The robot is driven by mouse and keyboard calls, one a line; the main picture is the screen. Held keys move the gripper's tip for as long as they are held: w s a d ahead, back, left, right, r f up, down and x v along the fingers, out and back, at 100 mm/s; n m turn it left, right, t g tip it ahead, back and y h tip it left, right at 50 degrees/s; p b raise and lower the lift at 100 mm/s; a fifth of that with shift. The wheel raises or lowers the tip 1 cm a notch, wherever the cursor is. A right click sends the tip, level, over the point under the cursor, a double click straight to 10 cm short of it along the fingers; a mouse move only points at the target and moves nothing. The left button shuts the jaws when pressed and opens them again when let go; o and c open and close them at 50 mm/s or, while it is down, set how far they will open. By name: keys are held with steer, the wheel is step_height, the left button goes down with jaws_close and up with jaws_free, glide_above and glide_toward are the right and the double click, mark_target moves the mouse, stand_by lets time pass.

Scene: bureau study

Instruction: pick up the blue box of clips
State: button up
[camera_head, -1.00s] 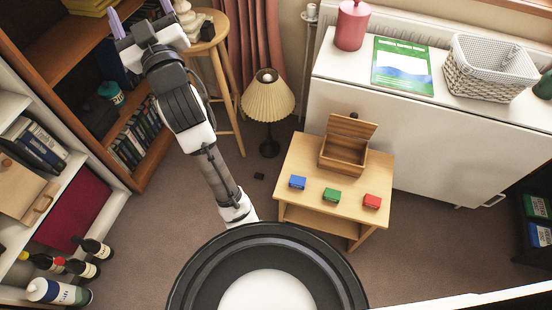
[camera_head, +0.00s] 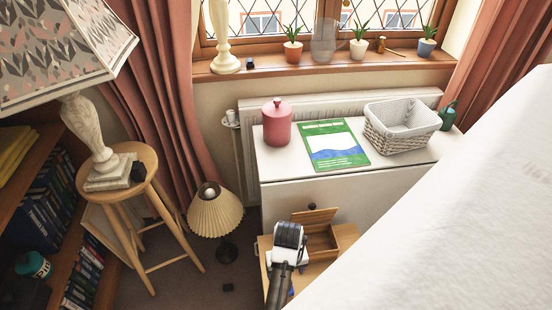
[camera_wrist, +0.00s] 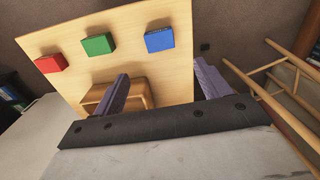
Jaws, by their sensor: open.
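The blue box of clips (camera_wrist: 160,39) sits on the light wooden table (camera_wrist: 70,73) in the wrist view, near the table's right edge. My gripper (camera_wrist: 164,82) is open and empty, with its two purple fingers apart. The blue box lies beyond the fingertips, in line with the space between them, with no contact seen. A green box (camera_wrist: 98,44) and a red box (camera_wrist: 50,63) sit to its left. In the head view my arm covers much of the table (camera_head: 343,236), and I cannot make out the blue box clearly there.
An open wooden box (camera_head: 320,240) stands on the table; my left finger partly hides it in the wrist view. A pleated lamp (camera_head: 216,213) and a wooden stool (camera_head: 137,190) stand to the left. A white cabinet (camera_head: 277,200) stands behind, bearing a basket (camera_head: 400,130).

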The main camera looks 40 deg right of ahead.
step_height(320, 180, down, 12)
steer(key=shift+a+f+p, duration=0.1)
steer(key=shift+f+p, duration=0.15)
steer(key=shift+p, duration=0.4)
steer(key=c, duration=1)
steer(key=shift+r, duration=0.15)
steer(key=shift+c, duration=0.2)
